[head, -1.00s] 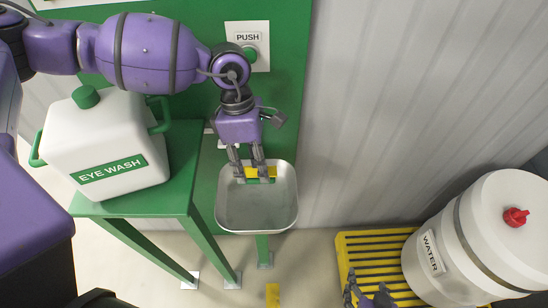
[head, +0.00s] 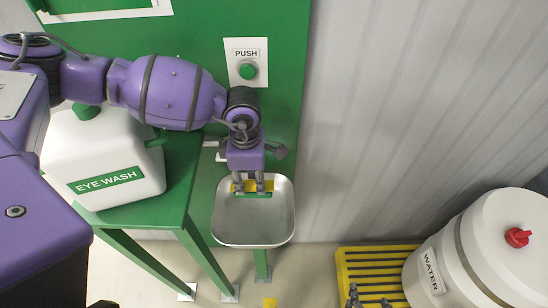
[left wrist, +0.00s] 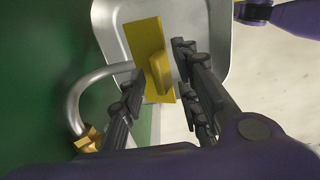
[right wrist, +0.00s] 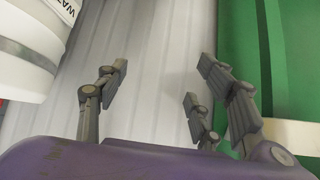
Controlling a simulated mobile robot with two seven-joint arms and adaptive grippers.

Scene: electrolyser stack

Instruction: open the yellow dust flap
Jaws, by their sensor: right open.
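The yellow dust flap (left wrist: 146,48) is a flat plate with a raised yellow tab (left wrist: 160,74), seen in the left wrist view over the metal basin (left wrist: 210,12). In the head view, the flap (head: 240,186) shows at the back of the basin (head: 254,225), partly hidden by my fingers. My left gripper (head: 252,184) points down at it. In the left wrist view, my left gripper (left wrist: 157,92) is open, its fingers on either side of the tab with gaps visible. My right gripper (head: 368,300) is low in the head view; the right wrist view shows it (right wrist: 160,80) open and empty.
A white eye wash tank (head: 105,160) stands on a green table (head: 185,190) left of the basin. A PUSH button (head: 248,71) is on the green panel above. A curved pipe (left wrist: 78,95) runs beside the flap.

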